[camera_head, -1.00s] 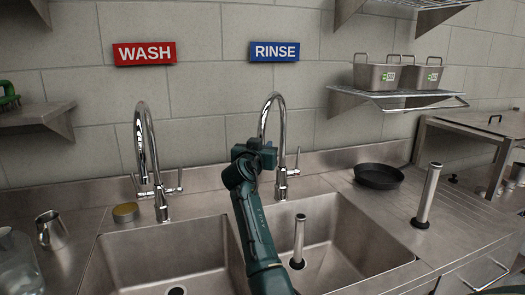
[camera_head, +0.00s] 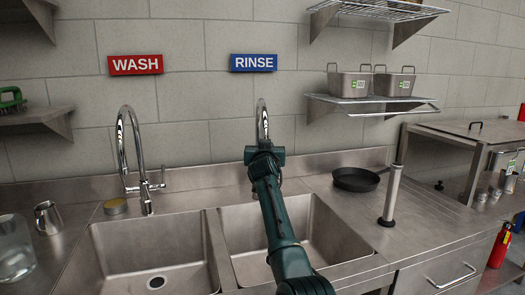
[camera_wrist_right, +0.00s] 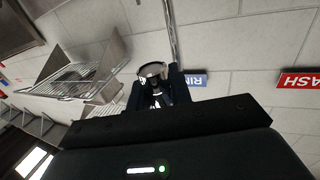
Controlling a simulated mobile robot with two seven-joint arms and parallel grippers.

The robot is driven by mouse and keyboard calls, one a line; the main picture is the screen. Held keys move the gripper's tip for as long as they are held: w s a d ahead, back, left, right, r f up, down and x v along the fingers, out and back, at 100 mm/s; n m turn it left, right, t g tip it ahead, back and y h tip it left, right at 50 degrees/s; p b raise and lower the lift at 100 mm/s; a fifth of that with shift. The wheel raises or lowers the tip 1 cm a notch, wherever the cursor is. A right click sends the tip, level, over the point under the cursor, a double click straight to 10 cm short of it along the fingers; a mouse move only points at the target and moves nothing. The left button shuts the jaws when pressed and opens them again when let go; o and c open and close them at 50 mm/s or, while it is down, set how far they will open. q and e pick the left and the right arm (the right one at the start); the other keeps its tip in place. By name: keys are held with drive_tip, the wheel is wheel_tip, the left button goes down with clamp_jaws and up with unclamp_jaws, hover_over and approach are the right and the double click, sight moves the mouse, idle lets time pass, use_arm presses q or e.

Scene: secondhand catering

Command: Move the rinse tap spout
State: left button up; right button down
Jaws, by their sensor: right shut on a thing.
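The rinse tap spout (camera_head: 262,118) is a chrome gooseneck under the blue RINSE sign (camera_head: 253,62). Only the upper arch shows in the head view, seen nearly edge-on. My right gripper (camera_head: 265,152) is at the lower front of the arch and hides the tap's base and lever. In the right wrist view, the chrome tube (camera_wrist_right: 170,30) runs down to the dark jaws (camera_wrist_right: 160,88), which are shut on it; a round shiny end shows between them. My left gripper is in neither current view.
The rinse basin (camera_head: 325,235) lies below my arm, with the wash basin (camera_head: 150,245) and wash tap (camera_head: 122,150) to the left. A black pan (camera_head: 356,179) and an upright metal tube (camera_head: 391,197) stand on the right drainboard. A wire shelf (camera_head: 372,104) with pans hangs above.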

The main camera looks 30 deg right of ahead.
drive_tip(key=shift+s+d, duration=0.3)
drive_tip(key=shift+d, duration=0.45)
drive_tip(key=shift+s+d, duration=0.25)
drive_tip(key=shift+d, duration=0.45)
drive_tip(key=c, duration=1.3)
unclamp_jaws()
drive_tip(key=b+v, duration=0.1)
drive_tip(key=v, duration=1.2)
drive_tip(key=shift+s+a, duration=0.1)
